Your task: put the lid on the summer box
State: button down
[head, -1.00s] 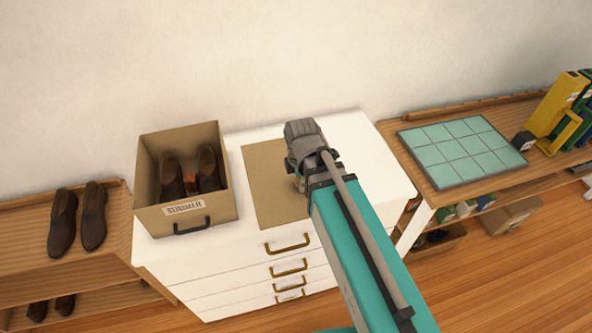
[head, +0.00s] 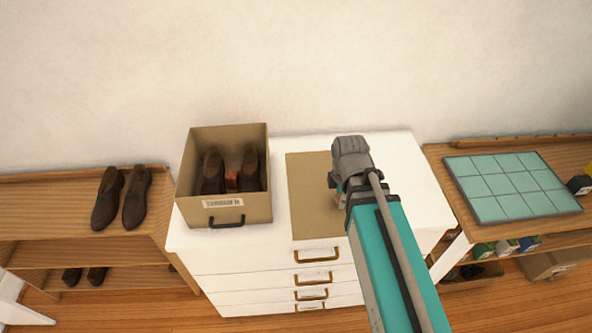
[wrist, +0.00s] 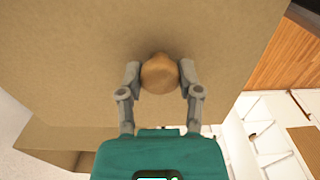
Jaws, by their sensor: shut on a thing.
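The summer box (head: 238,204) is an open brown box with a label and a dark handle on its front. It stands on the left of a white chest of drawers and holds a pair of dark shoes and a small reddish item. The lid (head: 310,205) is a flat brown panel to the right of the box. My gripper (head: 338,196) is over the lid's right part. In the wrist view, my gripper (wrist: 160,80) is shut on the round wooden knob (wrist: 159,74) of the lid (wrist: 80,60). I cannot tell whether the lid is raised off the top.
The white chest (head: 405,170) has bare top to the right of the lid. A left shelf (head: 60,195) carries dark shoes (head: 121,197). A right-hand table holds a green tiled board (head: 510,186). The wall is close behind.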

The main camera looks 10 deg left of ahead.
jog(key=shift+f+b, duration=2)
jog(key=shift+f, duration=0.15)
